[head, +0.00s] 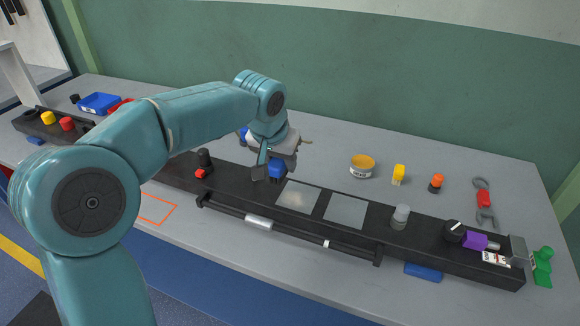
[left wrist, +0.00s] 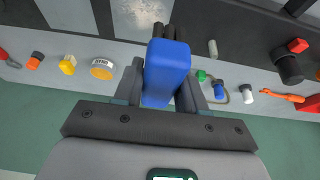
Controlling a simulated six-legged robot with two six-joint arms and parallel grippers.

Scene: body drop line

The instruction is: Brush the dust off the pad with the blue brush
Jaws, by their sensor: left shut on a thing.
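My left gripper (head: 268,174) is shut on the blue brush (head: 277,169) and holds it over the black rail, just left of the pads in the head view. In the left wrist view the blue brush (left wrist: 167,70) stands between the two dark fingers of my left gripper (left wrist: 160,88). Its black bristle end points toward a speckled, dusty-looking pad (left wrist: 142,18). That pad is the left one (head: 298,196) in the head view. A second, plainer grey pad (head: 346,210) lies to its right. Whether the bristles touch the pad I cannot tell. My right gripper is out of view.
The pads sit on a long black rail (head: 450,262) with a bar along its front. A grey cylinder (head: 400,217) stands right of the pads. A yellow tin (head: 362,166), yellow block (head: 399,174) and orange-topped item (head: 436,183) stand behind. A green wall closes the back.

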